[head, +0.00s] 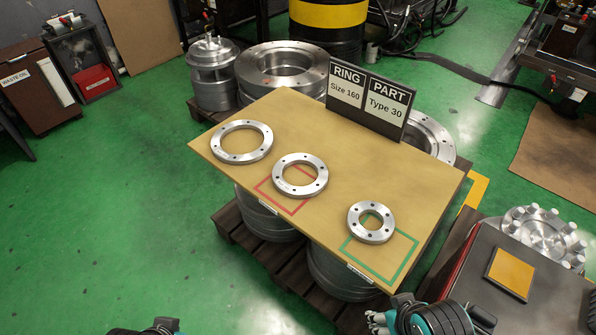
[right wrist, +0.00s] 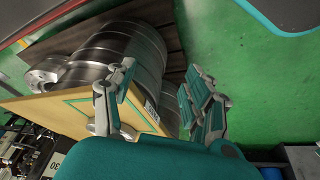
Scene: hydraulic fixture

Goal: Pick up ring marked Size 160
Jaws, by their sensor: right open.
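Three silver rings with bolt holes lie flat on a tan board: a large ring (head: 241,142) at the left, a medium ring (head: 300,175) touching a red outlined square, and a small ring (head: 371,222) overlapping a green outlined square. A sign (head: 370,97) behind them reads "RING Size 160" and "PART Type 30". Any size marks on the rings are too small to read. My right gripper (head: 383,318) is at the bottom edge, off the board's front corner. The right wrist view shows its fingers (right wrist: 160,95) apart and empty. Only a bit of my left arm's end (head: 146,328) shows.
The tan board (head: 228,113) rests on metal drums (head: 268,215) over a dark pallet. A dark cabinet (head: 520,285) with an orange panel stands at the right. The green floor (head: 110,210) at the left is clear.

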